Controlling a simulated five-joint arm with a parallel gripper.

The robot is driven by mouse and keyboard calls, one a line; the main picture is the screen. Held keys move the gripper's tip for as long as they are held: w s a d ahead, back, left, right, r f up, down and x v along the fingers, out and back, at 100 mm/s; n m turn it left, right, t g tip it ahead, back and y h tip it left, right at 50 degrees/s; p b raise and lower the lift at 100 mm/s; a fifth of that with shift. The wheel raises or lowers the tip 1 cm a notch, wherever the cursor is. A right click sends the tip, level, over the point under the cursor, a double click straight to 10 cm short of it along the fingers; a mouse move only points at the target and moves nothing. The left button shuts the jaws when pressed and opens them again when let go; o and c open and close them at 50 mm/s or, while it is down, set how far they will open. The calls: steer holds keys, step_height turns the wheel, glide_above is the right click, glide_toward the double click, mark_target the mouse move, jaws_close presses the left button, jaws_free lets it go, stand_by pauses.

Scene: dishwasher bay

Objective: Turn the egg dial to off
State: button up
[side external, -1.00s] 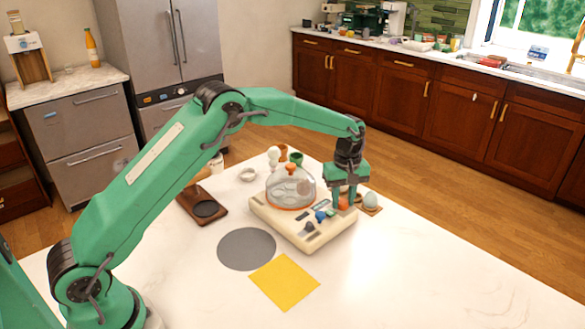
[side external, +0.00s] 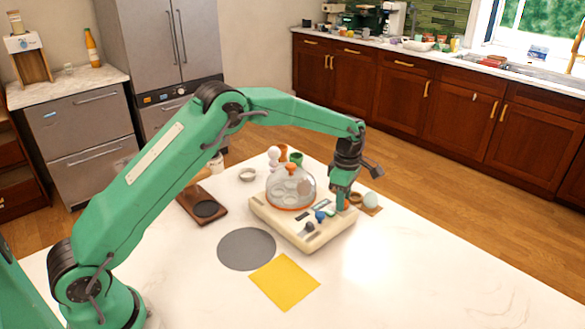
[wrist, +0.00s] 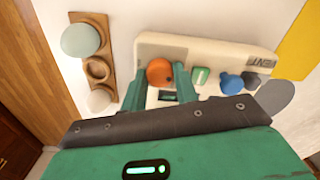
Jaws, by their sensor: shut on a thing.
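The cream egg cooker (side external: 275,222) stands on the white counter with a clear dome (side external: 291,187) on top. In the wrist view its panel (wrist: 215,47) carries a round orange dial (wrist: 160,71), a small green button (wrist: 201,75), a blue knob (wrist: 232,82) and a dark knob (wrist: 251,80). My gripper (wrist: 162,82) is shut on the orange dial, one finger on each side. In the side view my gripper (side external: 342,200) is down at the cooker's right corner, and it mostly hides the dial. I cannot read the dial's setting.
A wooden egg holder (wrist: 106,45) with pale eggs stands beside the cooker, close to my gripper. A yellow square (side external: 284,281) and a grey disc (side external: 246,249) lie in front. A brown board (side external: 190,205) and small cups are behind. The counter's right front is clear.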

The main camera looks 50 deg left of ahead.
steer(key=shift+r+n, duration=0.1)
steer(key=shift+n, duration=0.4)
steer(key=o, duration=1)
steer(key=shift+c, duration=0.2)
steer(key=shift+m, duration=0.5)
